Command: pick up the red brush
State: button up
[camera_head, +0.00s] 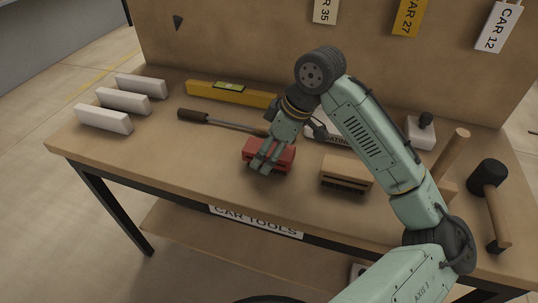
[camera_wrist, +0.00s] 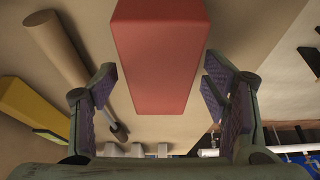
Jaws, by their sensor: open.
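The red brush (camera_head: 284,154) sits on the workbench near its middle, partly hidden by my gripper in the head view. In the wrist view the red brush (camera_wrist: 161,55) is a plain red block, centred between my fingers and reaching past the top edge. My gripper (camera_head: 262,166) is over the brush, pointing down. In the wrist view my gripper (camera_wrist: 160,85) is open, with one finger pair on each side and a visible gap to the brush on both sides.
A tan brush (camera_head: 346,174) lies close on the right. A screwdriver-like tool (camera_head: 222,122) and a yellow level (camera_head: 231,93) lie behind left. White blocks (camera_head: 123,101) stand at the left. A mallet (camera_head: 489,195) is at the right. The front-left bench top is clear.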

jog(key=shift+f, duration=0.15)
jog(key=c, duration=1.3)
